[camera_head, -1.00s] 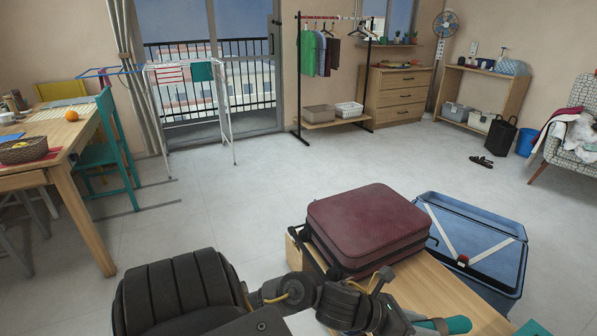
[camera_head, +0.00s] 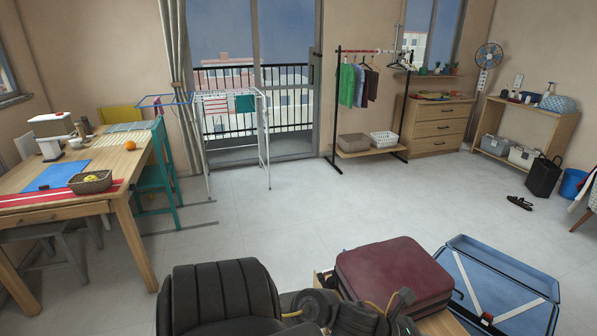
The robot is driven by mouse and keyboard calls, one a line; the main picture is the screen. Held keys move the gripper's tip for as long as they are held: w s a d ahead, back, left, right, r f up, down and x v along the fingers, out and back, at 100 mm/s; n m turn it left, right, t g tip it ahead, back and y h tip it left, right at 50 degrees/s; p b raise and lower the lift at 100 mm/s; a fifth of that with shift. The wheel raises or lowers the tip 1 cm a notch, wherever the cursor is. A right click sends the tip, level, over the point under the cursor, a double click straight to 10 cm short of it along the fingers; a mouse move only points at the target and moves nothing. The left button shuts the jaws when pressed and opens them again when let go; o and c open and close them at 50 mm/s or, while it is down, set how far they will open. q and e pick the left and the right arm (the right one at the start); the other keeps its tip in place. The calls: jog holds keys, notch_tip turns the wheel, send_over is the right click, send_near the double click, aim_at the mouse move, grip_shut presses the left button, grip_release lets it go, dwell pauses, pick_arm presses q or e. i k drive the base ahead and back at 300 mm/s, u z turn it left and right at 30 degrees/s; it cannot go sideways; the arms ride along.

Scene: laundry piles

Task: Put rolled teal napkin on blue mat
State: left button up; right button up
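The blue mat (camera_head: 56,174) lies flat on the wooden table at the left, between a white appliance and a wicker basket. The rolled teal napkin is not visible now. A teal roll showed at the bottom edge in the earlier frame, beside the end of a dark arm. A dark arm of mine crosses the bottom edge in front of the maroon suitcase, but its fingers are out of the frame. My other gripper is not in view either.
On the wooden table (camera_head: 60,213) stand a white sewing-machine-like appliance (camera_head: 50,125) and a wicker basket (camera_head: 90,182). A teal chair (camera_head: 155,175) stands at its right side. A maroon suitcase (camera_head: 395,275) and an open blue suitcase (camera_head: 500,280) are near me. The middle floor is clear.

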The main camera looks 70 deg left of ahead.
aim_at(67, 173)
jog(key=z, duration=2.4)
jog(key=k, duration=2.3)
jog(key=u, duration=0.9)
jog(key=k, duration=0.25)
jog(key=u, duration=1.4)
jog(key=k, duration=0.35)
jog(key=z, duration=0.3)
